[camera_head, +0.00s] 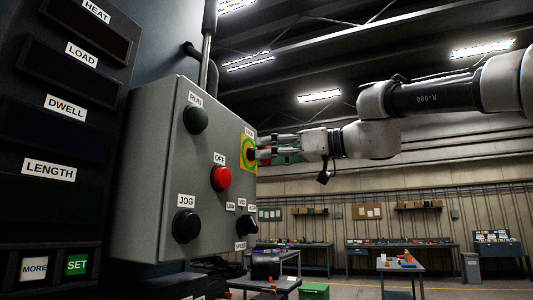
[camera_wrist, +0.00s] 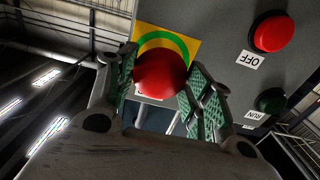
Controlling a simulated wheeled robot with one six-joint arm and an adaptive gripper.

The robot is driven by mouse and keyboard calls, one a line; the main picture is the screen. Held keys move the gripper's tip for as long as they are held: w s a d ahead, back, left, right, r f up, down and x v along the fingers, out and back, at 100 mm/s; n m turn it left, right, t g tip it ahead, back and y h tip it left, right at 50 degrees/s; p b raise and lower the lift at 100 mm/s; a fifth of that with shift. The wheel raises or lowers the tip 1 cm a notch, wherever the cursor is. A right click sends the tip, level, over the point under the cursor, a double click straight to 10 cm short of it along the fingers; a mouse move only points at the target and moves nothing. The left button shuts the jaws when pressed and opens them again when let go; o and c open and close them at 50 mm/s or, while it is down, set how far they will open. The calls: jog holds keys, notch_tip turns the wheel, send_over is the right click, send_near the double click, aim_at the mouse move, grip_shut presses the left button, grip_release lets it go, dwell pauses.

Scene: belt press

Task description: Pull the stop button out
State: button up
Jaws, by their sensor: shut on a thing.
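The stop button is a red mushroom head (camera_wrist: 160,73) in front of a yellow plate (camera_wrist: 185,45) with a green ring, on the grey control box (camera_head: 150,170). In the head view the plate (camera_head: 246,160) is near the box's right edge, and my fingers mostly hide the button. My gripper (camera_head: 268,150) reaches it from the right. In the wrist view the green-padded fingers of my gripper (camera_wrist: 160,88) lie on either side of the red head, shut on it. The far side of the head is hidden.
A red OFF button (camera_head: 221,178), a dark green RUN button (camera_head: 195,119) and a black JOG button (camera_head: 186,226) share the box. A speed knob (camera_head: 247,225) sits below the stop button. Workbenches (camera_head: 400,247) stand far behind. The space right of the box, under my arm, looks open.

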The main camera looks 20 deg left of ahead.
jog(key=o, duration=1.2)
jog(key=shift+d, duration=0.2)
jog(key=d, duration=0.8)
jog(key=shift+s+d, duration=0.35)
